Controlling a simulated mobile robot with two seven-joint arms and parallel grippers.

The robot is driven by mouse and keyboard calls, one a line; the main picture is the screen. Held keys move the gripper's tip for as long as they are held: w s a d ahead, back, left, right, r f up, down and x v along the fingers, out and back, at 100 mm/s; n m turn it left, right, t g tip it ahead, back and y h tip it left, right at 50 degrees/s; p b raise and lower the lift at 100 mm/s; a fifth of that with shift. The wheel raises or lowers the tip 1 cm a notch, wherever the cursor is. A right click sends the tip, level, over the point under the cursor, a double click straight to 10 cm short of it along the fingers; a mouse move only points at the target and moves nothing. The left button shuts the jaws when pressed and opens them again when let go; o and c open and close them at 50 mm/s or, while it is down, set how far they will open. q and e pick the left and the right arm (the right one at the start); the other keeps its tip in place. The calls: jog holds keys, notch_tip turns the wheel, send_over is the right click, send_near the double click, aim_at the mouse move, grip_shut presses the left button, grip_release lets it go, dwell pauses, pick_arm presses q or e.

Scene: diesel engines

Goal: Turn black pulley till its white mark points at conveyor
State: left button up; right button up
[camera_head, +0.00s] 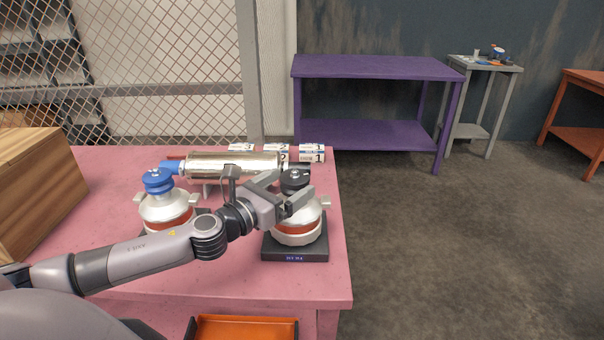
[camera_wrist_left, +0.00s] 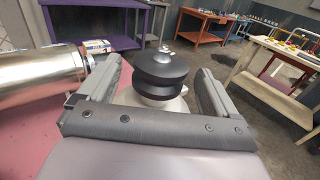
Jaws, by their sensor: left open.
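The black pulley (camera_head: 295,178) sits on top of the right silver-and-red unit (camera_head: 297,237), which stands on a dark base with a small lit display. The pulley shows larger in the left wrist view (camera_wrist_left: 160,72), with a small metal bolt on top. I cannot make out its white mark. My left gripper (camera_head: 293,187) is open, with one finger on each side of the pulley; its fingers also show in the left wrist view (camera_wrist_left: 157,72). Gaps show between fingers and pulley there. My right gripper is not in view. I cannot identify a conveyor.
A blue pulley (camera_head: 157,180) tops a similar unit at left on the pink table (camera_head: 240,283). A shiny metal cylinder (camera_head: 230,165) and white numbered boxes (camera_head: 311,153) lie behind. A wooden crate (camera_head: 35,190) stands far left. Purple bench (camera_head: 375,67) stands behind; floor at right is clear.

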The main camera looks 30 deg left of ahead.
aim_at(301, 177)
pick_arm(q)
jog(key=shift+w+d+p, duration=0.2)
jog(key=shift+w+p, duration=0.05)
jog(key=shift+w, duration=0.95)
jog(key=shift+w+d+p, duration=0.15)
jog(key=shift+w+p, duration=0.05)
jog(key=shift+w, duration=0.95)
jog(key=c, duration=0.9)
